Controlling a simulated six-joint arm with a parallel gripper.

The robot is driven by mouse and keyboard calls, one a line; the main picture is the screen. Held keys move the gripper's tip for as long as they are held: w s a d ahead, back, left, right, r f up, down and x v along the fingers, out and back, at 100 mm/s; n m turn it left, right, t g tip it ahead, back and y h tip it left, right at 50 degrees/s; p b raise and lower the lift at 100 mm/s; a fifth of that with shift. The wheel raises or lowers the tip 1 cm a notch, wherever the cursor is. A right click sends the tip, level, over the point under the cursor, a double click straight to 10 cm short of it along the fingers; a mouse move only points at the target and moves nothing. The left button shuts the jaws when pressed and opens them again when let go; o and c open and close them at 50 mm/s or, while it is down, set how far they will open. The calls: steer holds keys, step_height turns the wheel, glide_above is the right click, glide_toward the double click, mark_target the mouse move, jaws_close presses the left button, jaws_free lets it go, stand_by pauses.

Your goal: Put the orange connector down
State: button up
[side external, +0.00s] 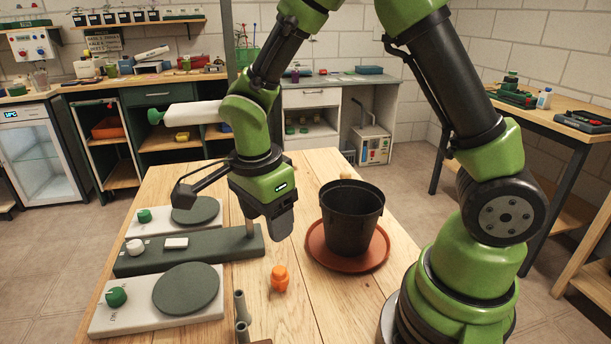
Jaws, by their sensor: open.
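The orange connector (279,280) stands on the bare wooden table top, in front of the plant pot's saucer and to the right of the scales. My gripper (271,231) points down above and slightly behind it in the picture, and is open. A gap of table shows between the gripper's lower end and the connector, and nothing shows held. The far finger is partly hidden by the gripper's own body.
A black pot (351,225) stands on a terracotta saucer (318,252) to the right. Two white scales with dark round plates (187,288) and a dark green bar (150,262) lie left. Short grey tubes (241,308) stand at the front. Bare table lies around the connector.

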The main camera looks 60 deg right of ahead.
steer(key=s+r+n+t+y, duration=0.3)
steer(key=s+r+n+t, duration=0.4)
steer(key=s+r+n, duration=0.6)
steer(key=shift+d+r+n, duration=0.45)
steer(key=shift+r+n, duration=1.3)
steer(key=shift+n, duration=0.35)
